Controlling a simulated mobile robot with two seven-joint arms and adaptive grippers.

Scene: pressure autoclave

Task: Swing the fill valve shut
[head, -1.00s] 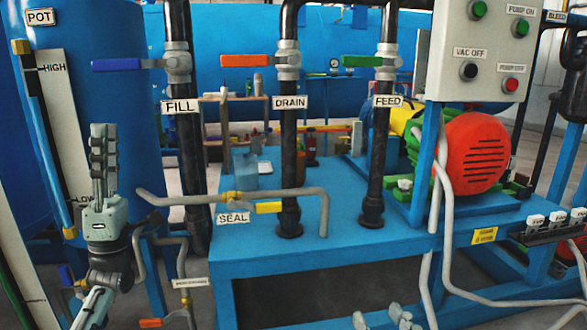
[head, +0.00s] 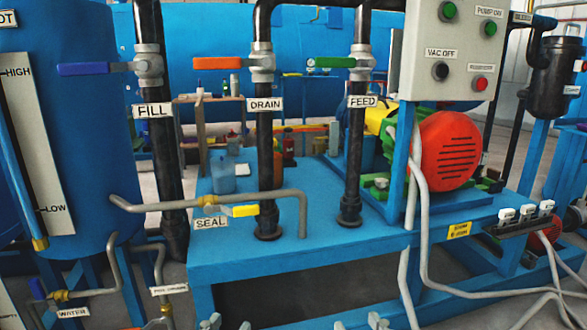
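The fill valve has a blue lever (head: 84,69) and a grey body (head: 148,66) on the dark vertical pipe above the FILL label (head: 153,110). The lever lies level, pointing left, crosswise to the pipe. Only fingertips of my grippers show at the bottom edge. My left gripper (head: 227,324) shows two tips apart with nothing seen between them. My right gripper (head: 359,323) likewise shows two separated tips. Both are far below the lever, and the rest of each is out of frame.
The drain valve's orange lever (head: 217,63) and the feed valve's green lever (head: 335,62) are to the right. The yellow-handled seal valve (head: 245,210) sits on a bent grey pipe (head: 160,206) above the blue table (head: 330,235). The blue tank (head: 75,140) stands at left.

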